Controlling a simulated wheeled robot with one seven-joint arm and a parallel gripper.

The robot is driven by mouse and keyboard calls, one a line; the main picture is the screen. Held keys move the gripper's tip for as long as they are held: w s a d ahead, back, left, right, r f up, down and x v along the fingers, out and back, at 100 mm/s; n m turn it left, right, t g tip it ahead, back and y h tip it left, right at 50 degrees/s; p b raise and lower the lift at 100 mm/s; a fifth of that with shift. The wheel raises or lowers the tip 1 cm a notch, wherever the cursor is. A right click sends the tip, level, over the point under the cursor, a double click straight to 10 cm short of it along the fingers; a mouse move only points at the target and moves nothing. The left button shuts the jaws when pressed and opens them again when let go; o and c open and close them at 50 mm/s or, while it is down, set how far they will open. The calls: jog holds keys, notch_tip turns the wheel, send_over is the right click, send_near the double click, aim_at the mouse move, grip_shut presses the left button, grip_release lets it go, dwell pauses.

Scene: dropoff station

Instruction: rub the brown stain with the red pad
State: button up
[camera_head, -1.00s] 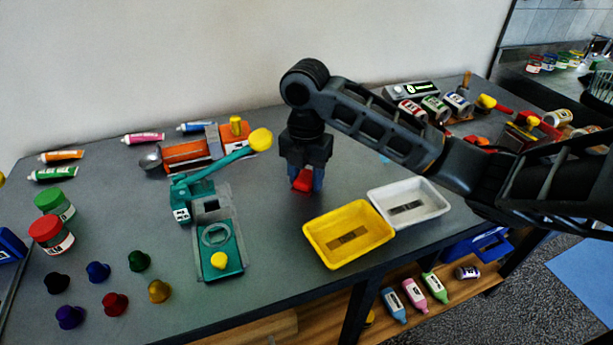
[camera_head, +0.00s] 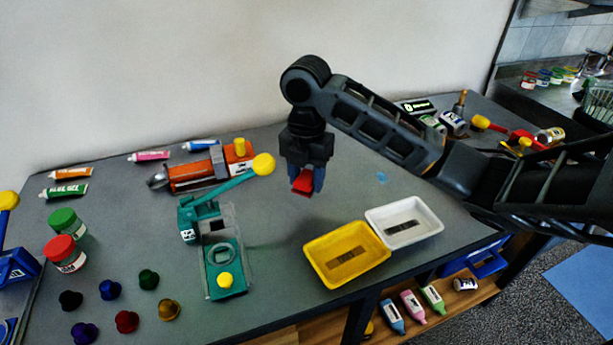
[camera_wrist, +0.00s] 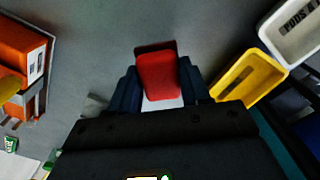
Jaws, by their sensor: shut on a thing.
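The red pad (camera_head: 302,182) is held between the blue fingertips of my gripper (camera_head: 306,178), which points down over the middle of the table. In the wrist view the pad (camera_wrist: 158,76) fills the gap between the fingers (camera_wrist: 160,92). The pad appears to be above the grey tabletop, apart from it. I cannot make out a brown stain in either view; it may be hidden by my arm or gripper.
A yellow tray (camera_head: 316,265) and a white tray (camera_head: 436,232) stand at the front edge. Teal (camera_head: 224,270) and orange (camera_head: 190,177) machines stand to the left. Jars, small coloured knobs and tubes lie further left. Bare table surrounds the space below my gripper.

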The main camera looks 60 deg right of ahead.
jog(key=shift+r+p, duration=1.05)
jog(key=shift+r, duration=0.5)
